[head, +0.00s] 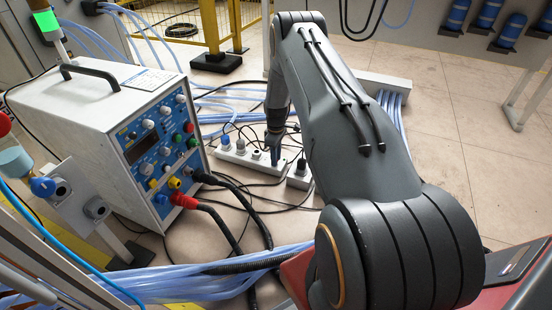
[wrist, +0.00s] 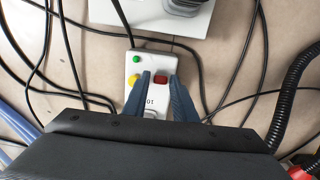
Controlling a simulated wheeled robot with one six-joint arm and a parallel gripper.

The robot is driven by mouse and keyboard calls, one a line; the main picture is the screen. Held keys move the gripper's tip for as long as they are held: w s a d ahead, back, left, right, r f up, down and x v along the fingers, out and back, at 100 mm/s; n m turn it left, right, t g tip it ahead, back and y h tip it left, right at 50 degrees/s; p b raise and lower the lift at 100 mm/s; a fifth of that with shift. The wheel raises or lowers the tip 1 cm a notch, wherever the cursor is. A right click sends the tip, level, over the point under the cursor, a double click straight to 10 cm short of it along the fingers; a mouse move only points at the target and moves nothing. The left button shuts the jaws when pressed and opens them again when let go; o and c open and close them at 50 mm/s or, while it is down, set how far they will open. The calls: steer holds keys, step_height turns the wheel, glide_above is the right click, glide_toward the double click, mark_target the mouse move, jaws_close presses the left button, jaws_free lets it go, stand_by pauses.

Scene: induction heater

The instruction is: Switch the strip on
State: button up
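A white power strip (head: 240,158) with several plugs lies on the floor in the head view, partly hidden by my arm. My gripper (head: 275,158) points down at its right part. In the wrist view a white housing (wrist: 133,68) carries a green button (wrist: 136,59), a yellow button (wrist: 134,80) and a dark red rocker switch (wrist: 160,78). My gripper (wrist: 160,76) is open and empty, its two blue-grey fingers apart, with the red switch between the tips in the picture. I cannot tell whether a fingertip touches it. The housing's near end is partly hidden.
A white and blue induction heater (head: 125,130) stands at left with red and black cables. Thin black cables (wrist: 235,75) run around the housing. A larger white block (wrist: 120,15) with a black plug lies beyond it. Floor at right (head: 450,140) is mostly clear.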

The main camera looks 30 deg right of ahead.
mark_target(267, 162)
jaws_close()
steer(key=shift+w+a+b, duration=0.1)
steer(key=shift+w+b, duration=0.05)
steer(key=shift+b, duration=0.2)
steer(key=g+b, duration=0.1)
steer(key=w+g+h+b, duration=0.1)
steer(key=b, duration=0.1)
steer(key=shift+a+f+h+b, duration=0.15)
steer(key=shift+a+h+b, duration=0.15)
steer(key=g+h+b, duration=0.1)
steer(key=b, duration=0.1)
steer(key=w+a+g+h+b, duration=0.1)
steer(key=b, duration=0.2)
steer(key=shift+w+f+g+b, duration=0.1)
steer(key=shift+f+g+b, duration=0.15)
steer(key=shift+g+b, duration=0.1)
steer(key=shift+w+a+g+h+b, duration=0.2)
steer(key=shift+g+h+b, duration=0.4)
steer(key=shift+b, duration=0.25)
steer(key=shift+w+g+h, duration=0.1)
steer(key=shift+g+h, duration=0.2)
steer(key=shift+g, duration=0.25)
steer(key=shift+w+a+f+g+h, duration=0.1)
steer(key=shift+w+a+g+h, duration=0.1)
steer(key=shift+g+h, duration=0.2)
